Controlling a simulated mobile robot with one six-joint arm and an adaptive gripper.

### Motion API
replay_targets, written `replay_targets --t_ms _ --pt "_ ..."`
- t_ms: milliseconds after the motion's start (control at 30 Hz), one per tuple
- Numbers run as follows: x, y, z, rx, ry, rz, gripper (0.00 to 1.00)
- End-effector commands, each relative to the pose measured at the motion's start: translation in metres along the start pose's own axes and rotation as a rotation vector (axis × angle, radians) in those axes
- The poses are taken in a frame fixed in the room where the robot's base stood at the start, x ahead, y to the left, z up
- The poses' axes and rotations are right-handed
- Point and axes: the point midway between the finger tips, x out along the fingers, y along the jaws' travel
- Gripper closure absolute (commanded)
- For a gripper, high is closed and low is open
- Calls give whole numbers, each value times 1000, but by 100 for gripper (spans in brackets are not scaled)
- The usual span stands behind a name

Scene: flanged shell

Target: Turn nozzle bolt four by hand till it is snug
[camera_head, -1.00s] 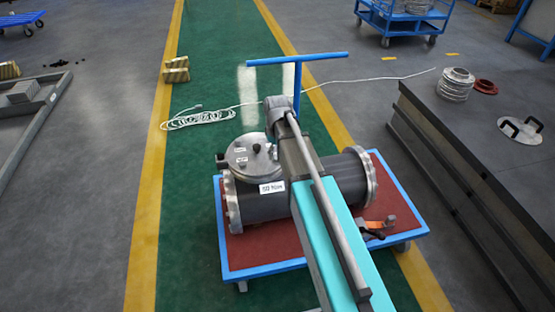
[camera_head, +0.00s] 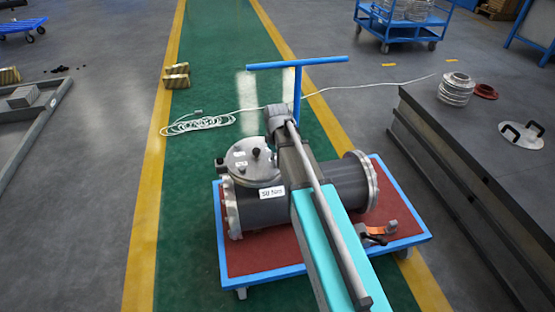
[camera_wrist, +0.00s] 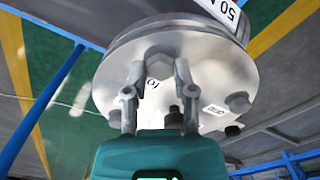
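The grey flanged shell (camera_head: 335,185) lies on a blue cart with a red top. Its round nozzle cover (camera_head: 240,160) faces up at the left and carries small white labels. In the wrist view the pale cover plate (camera_wrist: 215,75) fills the middle, with dark bolts (camera_wrist: 238,102) near its lower edge. My gripper (camera_wrist: 160,72) is over the plate, its two fingers apart. A grey hexagonal shape, seemingly a bolt head (camera_wrist: 160,53), shows between the fingertips; I cannot tell whether they touch it. Another dark bolt (camera_wrist: 174,118) shows beside the right finger. My arm hides the gripper in the head view.
The blue cart (camera_head: 262,269) has a T-shaped handle (camera_head: 298,62) behind the shell. An orange-and-black tool (camera_head: 375,234) lies on its right side. A dark table (camera_head: 480,150) with metal rings stands to the right. A white cable (camera_head: 200,122) lies on the green floor lane.

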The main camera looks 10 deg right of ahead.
Motion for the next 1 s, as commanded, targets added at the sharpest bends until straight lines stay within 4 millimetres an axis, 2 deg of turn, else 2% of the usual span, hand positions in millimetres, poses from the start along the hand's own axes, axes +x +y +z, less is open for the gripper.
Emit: replay_targets --t_ms 33,100,567,1000 --pt "0 0 0 0 0 0 89" --pt "0 0 0 0 0 0 100" --pt "0 0 0 50 0 0 100" --pt "0 0 0 339 0 0 100"
